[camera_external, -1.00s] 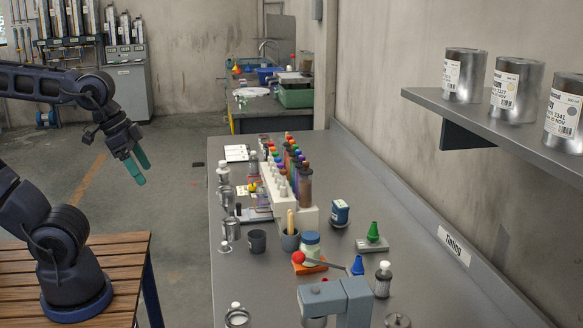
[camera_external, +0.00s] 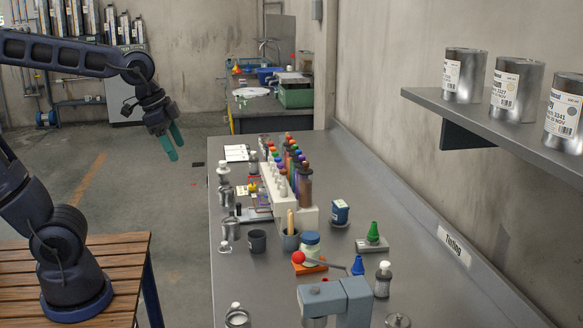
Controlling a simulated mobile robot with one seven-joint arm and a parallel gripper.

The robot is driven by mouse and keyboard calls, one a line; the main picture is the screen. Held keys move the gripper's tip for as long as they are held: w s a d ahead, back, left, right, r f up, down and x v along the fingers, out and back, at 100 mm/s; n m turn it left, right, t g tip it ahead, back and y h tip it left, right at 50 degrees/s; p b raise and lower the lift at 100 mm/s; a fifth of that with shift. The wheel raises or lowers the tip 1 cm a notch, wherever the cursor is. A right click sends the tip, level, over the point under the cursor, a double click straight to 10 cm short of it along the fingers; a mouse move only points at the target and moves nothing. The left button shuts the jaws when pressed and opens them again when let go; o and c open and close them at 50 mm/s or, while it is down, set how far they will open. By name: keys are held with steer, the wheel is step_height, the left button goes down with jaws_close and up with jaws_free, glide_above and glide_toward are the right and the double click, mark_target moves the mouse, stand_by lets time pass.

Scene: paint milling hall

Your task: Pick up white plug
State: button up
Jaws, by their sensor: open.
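My gripper (camera_external: 175,148), with two teal fingers, is open and empty. It hangs in the air over the floor, left of the grey bench (camera_external: 212,275). Several small white plug-like pieces (camera_external: 283,188) stand in the front of the pale rack (camera_external: 308,217) on the bench, right of my gripper. They are too small to tell apart, and I cannot tell which is the white plug. A green cone-shaped plug (camera_external: 374,231) and a blue one (camera_external: 358,265) are farther right and nearer the camera.
Metal cans (camera_external: 230,229), a dark cup (camera_external: 257,241) and a grey cup (camera_external: 290,240) crowd the bench's left side. Coloured-cap bottles fill the rack. A grey stand (camera_external: 340,298) is at the front. A wall shelf (camera_external: 470,118) holds cans. Floor between slatted table (camera_external: 118,262) and bench is clear.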

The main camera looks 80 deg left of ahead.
steer(key=w+a+m+g, duration=0.1)
steer(key=w+a+m, duration=0.2)
steer(key=w+a, duration=0.95)
steer(key=w+a+f+m+g, duration=0.1)
steer(key=w+a+f, duration=0.15)
steer(key=a, duration=0.65)
steer(key=w+a+f+m, duration=0.1)
steer(key=w+a, duration=0.3)
steer(key=a, duration=0.6)
steer(key=m+g, duration=0.2)
steer(key=m, duration=0.2)
glide_toward(223, 168)
steer(key=shift+w+a+r+h, duration=0.1)
steer(key=shift+a+r+h, duration=0.2)
steer(key=shift+a, duration=0.2)
steer(key=shift+a+f, duration=0.1)
steer(key=shift+f, duration=0.15)
step_height(223, 168, down, 5)
steer(key=shift+a+f, duration=0.15)
steer(key=shift+f, duration=1.25)
steer(key=shift+a+f, duration=0.15)
steer(key=shift+f, duration=1.25)
steer(key=shift+c, duration=0.5)
